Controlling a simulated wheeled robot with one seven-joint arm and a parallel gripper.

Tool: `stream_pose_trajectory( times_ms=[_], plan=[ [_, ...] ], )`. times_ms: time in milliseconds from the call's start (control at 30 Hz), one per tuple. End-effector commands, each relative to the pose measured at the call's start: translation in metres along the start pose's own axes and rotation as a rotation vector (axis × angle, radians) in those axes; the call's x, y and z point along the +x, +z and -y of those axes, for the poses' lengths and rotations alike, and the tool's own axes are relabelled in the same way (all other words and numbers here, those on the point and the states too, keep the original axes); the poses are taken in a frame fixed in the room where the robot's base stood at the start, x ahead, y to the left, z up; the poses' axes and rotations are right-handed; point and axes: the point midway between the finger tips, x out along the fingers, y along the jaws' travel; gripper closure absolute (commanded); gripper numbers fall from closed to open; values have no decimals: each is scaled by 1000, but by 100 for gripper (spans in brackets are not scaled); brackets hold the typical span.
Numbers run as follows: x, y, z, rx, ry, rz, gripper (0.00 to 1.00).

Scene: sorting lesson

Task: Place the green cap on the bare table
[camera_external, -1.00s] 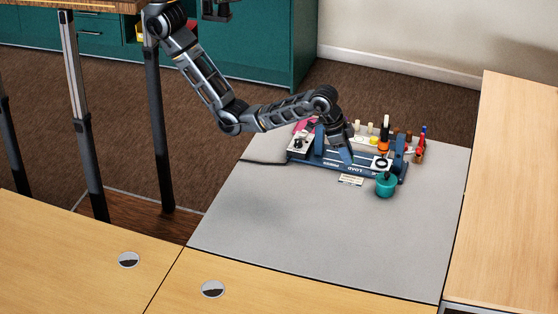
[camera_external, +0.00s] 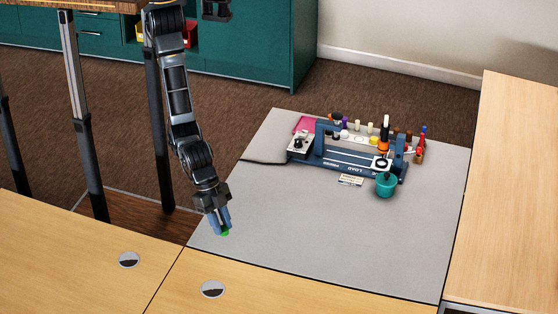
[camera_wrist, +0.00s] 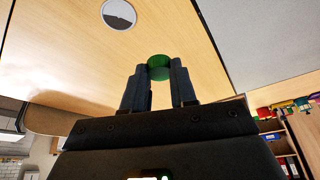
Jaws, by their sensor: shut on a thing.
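The green cap (camera_wrist: 159,66) is small, round and ridged. It sits between the fingertips of my gripper (camera_wrist: 158,78) in the wrist view, and the jaws are shut on it. In the external view my gripper (camera_external: 221,222) points down over the left front corner of the grey table (camera_external: 300,235), with the green cap (camera_external: 224,233) showing at its tips. Whether the cap touches the surface or hangs just above it, I cannot tell.
A blue fixture (camera_external: 345,162) with lettering, several small bottles and a teal cup (camera_external: 386,186) stand at the grey table's back. Wooden tabletops border it in front (camera_external: 260,277) and at right (camera_external: 515,190). The grey table's middle and front are clear.

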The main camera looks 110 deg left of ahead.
Motion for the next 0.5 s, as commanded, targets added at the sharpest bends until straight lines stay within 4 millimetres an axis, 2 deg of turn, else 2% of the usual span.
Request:
stream_pose_trajectory(
  times_ms=[33, 200, 400, 500],
  plan=[
    [-5, 12, -26, 35, 14, 0, 100],
    [-22, 55, -96, 132, 54, -1, 100],
    [-46, 114, -170, 244, 99, -2, 100],
    [-57, 141, -197, 291, 118, -3, 100]
  ],
)
